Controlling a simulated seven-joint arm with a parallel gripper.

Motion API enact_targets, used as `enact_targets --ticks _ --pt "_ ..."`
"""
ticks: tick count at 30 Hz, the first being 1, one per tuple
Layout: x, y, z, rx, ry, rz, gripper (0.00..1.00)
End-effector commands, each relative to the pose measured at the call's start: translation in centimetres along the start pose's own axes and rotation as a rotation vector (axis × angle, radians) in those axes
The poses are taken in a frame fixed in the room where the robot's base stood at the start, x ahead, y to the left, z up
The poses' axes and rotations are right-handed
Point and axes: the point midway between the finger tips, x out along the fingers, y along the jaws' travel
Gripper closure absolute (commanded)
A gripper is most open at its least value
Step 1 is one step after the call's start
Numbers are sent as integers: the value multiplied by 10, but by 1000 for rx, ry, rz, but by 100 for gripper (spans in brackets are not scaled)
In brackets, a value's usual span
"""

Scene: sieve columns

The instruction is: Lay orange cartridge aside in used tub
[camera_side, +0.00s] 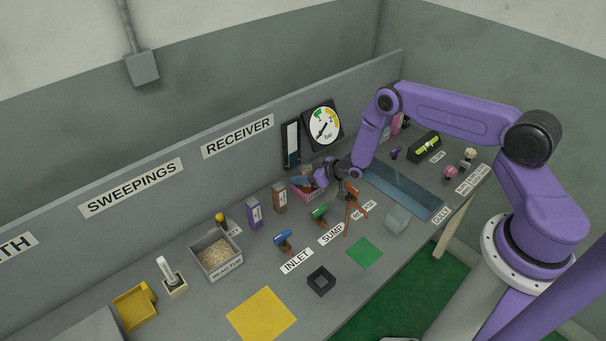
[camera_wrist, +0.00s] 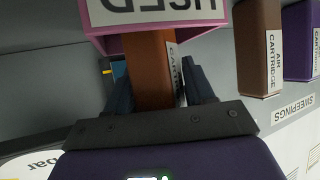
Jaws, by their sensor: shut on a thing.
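The orange cartridge (camera_wrist: 152,75) is held between the fingers of my gripper (camera_wrist: 158,88) in the wrist view. The pink used tub (camera_wrist: 205,35) is directly at its far end, its USED label upside down in that view. The cartridge's far end is hidden behind the tub's labelled wall, so it appears to be inside the tub; whether it touches the floor cannot be told. In the side view my gripper (camera_side: 324,179) is at the pink tub (camera_side: 303,196) near the back panel; the cartridge is hard to make out there.
A brown air cartridge (camera_side: 279,197) and a purple one (camera_side: 254,214) stand beside the tub. The pressure gauge (camera_side: 324,125) is on the panel behind. A grey tray of granules (camera_side: 216,274) is further left.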

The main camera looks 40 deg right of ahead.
Motion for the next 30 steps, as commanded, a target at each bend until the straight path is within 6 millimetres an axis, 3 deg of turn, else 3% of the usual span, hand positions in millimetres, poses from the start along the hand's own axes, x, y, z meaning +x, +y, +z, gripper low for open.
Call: enact_targets --ticks 1,2,3,4,17,30 --pt "1 0 1 0 1 0 80" --pt "1 0 1 0 0 0 40" --pt "1 0 1 0 0 0 27" --pt "1 0 1 0 0 0 21" --pt "-4 0 -2 0 0 -1 21" --pt "-59 0 -1 2 -2 0 21"
